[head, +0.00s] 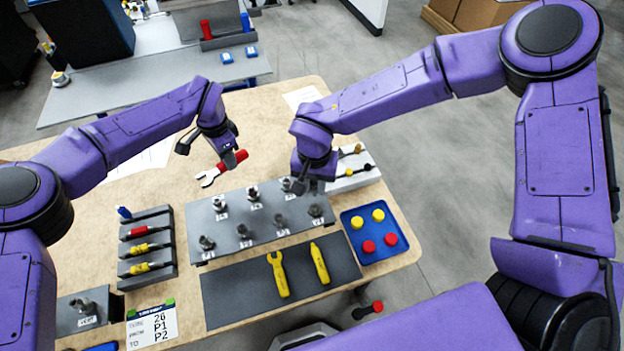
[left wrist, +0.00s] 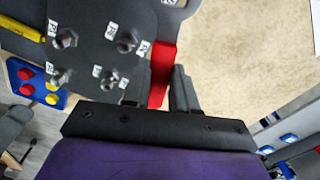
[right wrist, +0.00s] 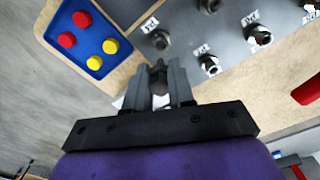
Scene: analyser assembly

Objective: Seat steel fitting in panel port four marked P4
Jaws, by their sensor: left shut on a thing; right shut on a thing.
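The grey panel (head: 262,214) lies on the table with two rows of steel fittings standing at labelled ports. Labels are too small to read surely, so I cannot tell which is P4. My right gripper (head: 305,186) is at the panel's far right corner. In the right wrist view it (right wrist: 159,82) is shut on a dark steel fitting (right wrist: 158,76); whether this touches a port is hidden. My left gripper (head: 232,158) is shut on the red handle of a wrench (head: 208,177), above the table behind the panel. The red handle (left wrist: 161,75) also shows in the left wrist view.
A blue tray (head: 346,216) with red and yellow caps stands right of the panel. A dark mat (head: 215,300) with yellow tools lies in front. A tool rack (head: 170,221) is at left, a white holder (head: 345,184) at the far right. Bare table lies behind the panel.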

